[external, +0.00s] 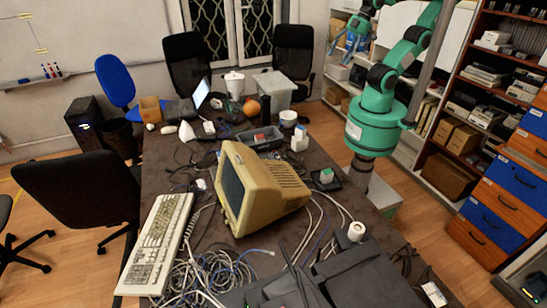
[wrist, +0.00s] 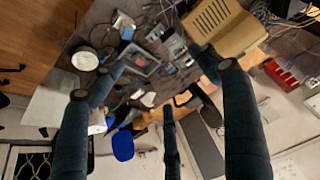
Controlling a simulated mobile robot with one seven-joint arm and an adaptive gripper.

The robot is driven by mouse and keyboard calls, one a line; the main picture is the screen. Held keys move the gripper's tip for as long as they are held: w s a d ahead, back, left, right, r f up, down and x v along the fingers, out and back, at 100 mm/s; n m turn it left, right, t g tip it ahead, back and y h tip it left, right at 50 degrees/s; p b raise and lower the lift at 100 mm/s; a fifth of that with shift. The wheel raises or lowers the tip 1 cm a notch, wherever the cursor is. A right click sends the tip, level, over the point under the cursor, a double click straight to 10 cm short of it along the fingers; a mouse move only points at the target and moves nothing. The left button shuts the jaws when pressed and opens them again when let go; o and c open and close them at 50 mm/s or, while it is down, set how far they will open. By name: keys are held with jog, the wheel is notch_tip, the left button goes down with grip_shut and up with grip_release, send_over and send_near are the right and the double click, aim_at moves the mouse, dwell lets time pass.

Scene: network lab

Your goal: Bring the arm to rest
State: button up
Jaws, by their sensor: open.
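My teal arm (external: 408,52) stands on its base at the right side of the table and is raised, with its upper part running out of the top of the picture. My gripper (external: 345,48) hangs in the air at the top, beyond the table's far right corner. In the wrist view my gripper (wrist: 158,88) shows several dark fingers spread wide apart, with nothing between them. It touches nothing that I can see. Part of the arm near the top is out of view.
The dark table (external: 215,215) holds a beige monitor (external: 255,188), a keyboard (external: 158,243), tangled cables, a grey tray (external: 262,139) and a clear bin (external: 273,88). Shelves (external: 490,95) and orange-blue drawers (external: 510,190) stand at the right. Black chairs (external: 293,50) stand behind the table.

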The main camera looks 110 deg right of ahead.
jog(key=shift+f+b, duration=1.25)
jog(key=shift+f, duration=0.25)
jog(key=shift+r, duration=0.1)
